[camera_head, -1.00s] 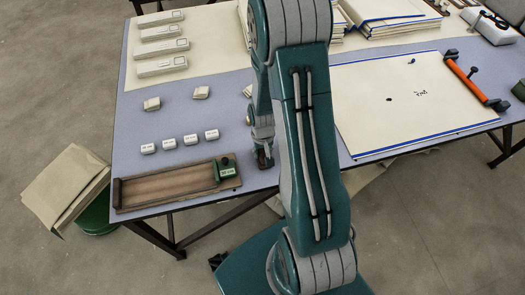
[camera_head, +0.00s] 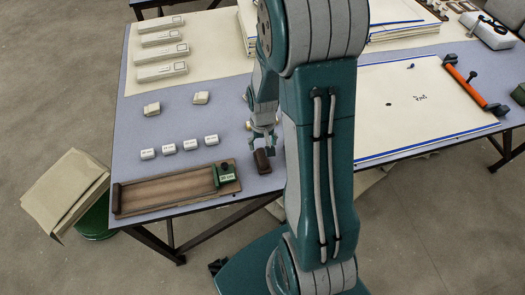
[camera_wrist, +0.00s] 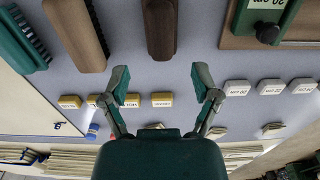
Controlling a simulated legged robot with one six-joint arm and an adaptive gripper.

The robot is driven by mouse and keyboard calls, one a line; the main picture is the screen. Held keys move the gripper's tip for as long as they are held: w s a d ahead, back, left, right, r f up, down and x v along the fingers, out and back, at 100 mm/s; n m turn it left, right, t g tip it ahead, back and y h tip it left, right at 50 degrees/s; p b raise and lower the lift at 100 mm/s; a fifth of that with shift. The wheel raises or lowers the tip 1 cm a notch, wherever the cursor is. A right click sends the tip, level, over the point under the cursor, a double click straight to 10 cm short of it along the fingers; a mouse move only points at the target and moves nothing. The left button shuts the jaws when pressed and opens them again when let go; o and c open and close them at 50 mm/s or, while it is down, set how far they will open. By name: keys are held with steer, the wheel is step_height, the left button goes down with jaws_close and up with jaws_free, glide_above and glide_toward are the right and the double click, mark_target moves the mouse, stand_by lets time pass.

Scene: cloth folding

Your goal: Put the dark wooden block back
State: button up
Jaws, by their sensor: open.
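The dark wooden block (camera_head: 262,161) sits on the table near its front edge, right of the wooden tray. It also shows at the top middle of the wrist view (camera_wrist: 160,28). My gripper (camera_head: 264,137) is just behind the block in the head view, apart from it. In the wrist view my gripper (camera_wrist: 162,85) is open, with nothing between its fingers. The block lies beyond the fingertips, in line with the gap between them.
The wooden tray (camera_head: 165,191) has a green labelled block (camera_head: 225,175) at its right end. Several small white labelled blocks (camera_head: 190,145) stand behind it. A longer brown block (camera_wrist: 77,30) and a green brush (camera_wrist: 20,40) are left of the dark block in the wrist view.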

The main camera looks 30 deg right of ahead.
step_height(320, 180, up, 4)
step_height(320, 180, up, 14)
steer(key=f+n+t, duration=0.1)
steer(key=t, duration=0.2)
glide_above(262, 156)
steer(key=s+a, duration=0.3)
steer(key=a, duration=0.2)
steer(key=s+a+r+n+t, duration=0.2)
steer(key=s+a+r, duration=0.3)
steer(key=s+r, duration=0.4)
steer(key=shift+s+a+r+t, duration=0.3)
steer(key=shift+s+a+r, duration=0.1)
steer(key=shift+r, duration=0.1)
steer(key=shift+d, duration=0.15)
